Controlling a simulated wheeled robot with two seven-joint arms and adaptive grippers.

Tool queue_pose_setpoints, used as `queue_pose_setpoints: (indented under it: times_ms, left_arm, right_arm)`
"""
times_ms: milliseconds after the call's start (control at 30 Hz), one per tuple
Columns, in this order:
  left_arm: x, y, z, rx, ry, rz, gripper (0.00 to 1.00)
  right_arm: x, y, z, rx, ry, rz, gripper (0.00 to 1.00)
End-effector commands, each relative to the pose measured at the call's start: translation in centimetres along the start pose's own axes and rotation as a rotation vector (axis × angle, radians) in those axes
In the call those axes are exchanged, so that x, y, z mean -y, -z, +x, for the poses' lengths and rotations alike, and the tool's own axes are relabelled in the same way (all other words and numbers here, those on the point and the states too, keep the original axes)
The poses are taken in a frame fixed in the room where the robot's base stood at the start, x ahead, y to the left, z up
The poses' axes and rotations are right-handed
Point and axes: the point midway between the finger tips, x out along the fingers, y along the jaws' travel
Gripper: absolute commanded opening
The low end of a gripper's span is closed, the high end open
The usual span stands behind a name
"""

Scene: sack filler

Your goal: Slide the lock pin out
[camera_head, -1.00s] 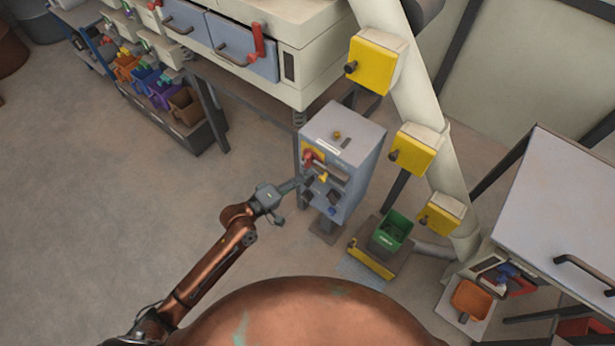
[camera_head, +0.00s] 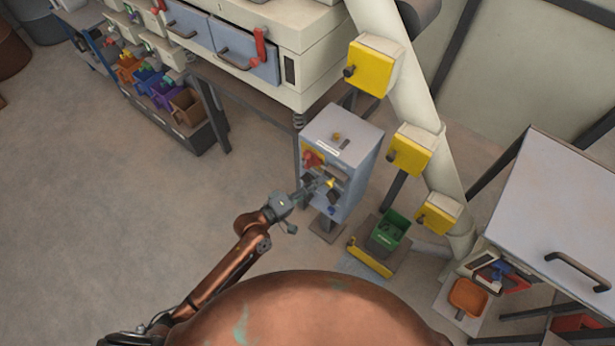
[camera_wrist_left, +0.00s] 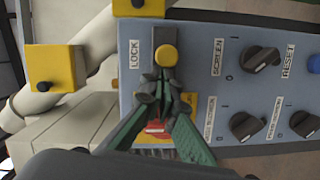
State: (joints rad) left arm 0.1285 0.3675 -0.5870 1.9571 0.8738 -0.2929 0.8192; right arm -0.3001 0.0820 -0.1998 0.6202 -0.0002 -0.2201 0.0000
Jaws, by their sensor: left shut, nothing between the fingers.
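The lock pin shows as a yellow round knob (camera_wrist_left: 166,55) on a dark slot beside the word LOCK in the left wrist view. In the head view the knob (camera_head: 330,183) is a small yellow spot on the front of the grey control box (camera_head: 343,130). My left gripper (camera_wrist_left: 166,84) is shut and empty. Its fingertips are right at the knob's near side, on the side away from the slot's bare end; contact is hard to tell. In the head view the left gripper (camera_head: 313,189) reaches the box front from the left. My right gripper is not in view.
The panel carries several black rotary knobs (camera_wrist_left: 260,58), a blue button (camera_wrist_left: 314,64) and a red part on yellow (camera_wrist_left: 155,129), partly hidden by my fingers. Yellow boxes (camera_head: 372,67) sit on a slanted pipe at right. A green bin (camera_head: 388,231) stands below.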

Motion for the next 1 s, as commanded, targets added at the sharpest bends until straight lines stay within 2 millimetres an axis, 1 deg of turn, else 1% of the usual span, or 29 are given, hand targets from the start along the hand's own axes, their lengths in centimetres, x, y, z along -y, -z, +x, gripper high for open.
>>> queue_pose_setpoints:
  times_ms: [33,200,333,467,567,633,700,800,1000]
  left_arm:
    - [0.1,-0.3,0.1,0.005,0.000,-0.003,0.00]
    - [0.2,-0.3,0.1,0.006,0.001,-0.004,0.00]
    - [0.2,0.1,-0.1,0.006,0.002,-0.002,0.00]
    - [0.3,1.7,-0.8,0.002,0.002,0.001,0.00]
    - [0.3,3.7,-1.7,-0.004,0.002,0.004,0.00]
    - [0.3,3.6,-3.6,-0.004,0.005,-0.001,0.00]
    - [0.3,3.5,-5.2,-0.001,0.005,0.001,0.00]
    - [0.1,3.4,-7.1,0.004,0.003,0.002,0.00]
    - [0.1,3.3,-9.9,0.005,0.000,0.000,0.00]
  right_arm:
    - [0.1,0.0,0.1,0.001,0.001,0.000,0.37]
    - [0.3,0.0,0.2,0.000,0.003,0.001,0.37]
    - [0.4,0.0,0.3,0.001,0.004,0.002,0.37]
    - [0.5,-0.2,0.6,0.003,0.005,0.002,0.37]
    - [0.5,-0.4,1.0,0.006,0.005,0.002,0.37]
    - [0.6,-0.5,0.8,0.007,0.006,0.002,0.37]
    - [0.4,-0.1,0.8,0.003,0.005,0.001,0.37]
    - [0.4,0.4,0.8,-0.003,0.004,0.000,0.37]
    - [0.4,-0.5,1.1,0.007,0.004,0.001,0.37]
